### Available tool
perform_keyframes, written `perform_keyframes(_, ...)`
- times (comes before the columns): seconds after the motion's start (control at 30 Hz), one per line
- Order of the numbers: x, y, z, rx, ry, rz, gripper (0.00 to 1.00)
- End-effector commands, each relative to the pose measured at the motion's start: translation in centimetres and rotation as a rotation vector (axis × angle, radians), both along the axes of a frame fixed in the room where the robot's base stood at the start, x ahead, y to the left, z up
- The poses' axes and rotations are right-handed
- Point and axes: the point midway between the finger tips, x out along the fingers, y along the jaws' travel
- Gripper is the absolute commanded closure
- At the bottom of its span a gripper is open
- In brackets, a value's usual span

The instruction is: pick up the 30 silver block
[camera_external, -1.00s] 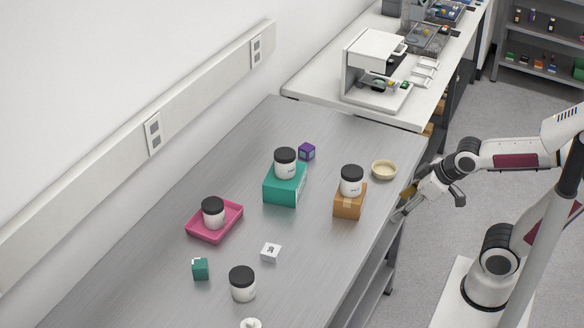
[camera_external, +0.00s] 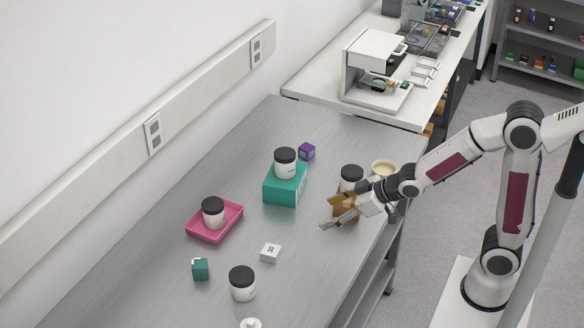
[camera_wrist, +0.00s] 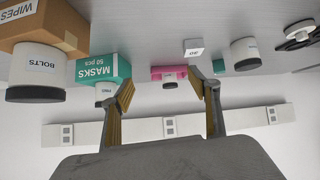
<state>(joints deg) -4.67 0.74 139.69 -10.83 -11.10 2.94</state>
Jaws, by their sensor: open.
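The silver block, marked 30 (camera_external: 271,252), is a small pale cube lying on the grey table in the external view, left of and nearer the camera than my gripper. My gripper (camera_external: 332,213) is open and empty above the table's right part, in front of the cardboard box. In the wrist view the block (camera_wrist: 194,47) shows small at upper centre, beyond the open fingers of my gripper (camera_wrist: 163,90). The gripper is well apart from the block.
A brown box (camera_external: 345,208) with a jar (camera_external: 351,178) stands beside my gripper. A teal masks box (camera_external: 284,187), pink tray (camera_external: 232,213), green cube (camera_external: 200,268), purple cube (camera_external: 307,151) and white jar (camera_external: 242,287) stand around. The table is clear around the block.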

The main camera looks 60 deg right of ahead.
Motion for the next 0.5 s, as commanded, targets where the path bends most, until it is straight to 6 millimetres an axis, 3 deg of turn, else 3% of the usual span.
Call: perform_keyframes(0.5,5.3,5.1,-5.7,0.070,-0.125,0.128,0.39)
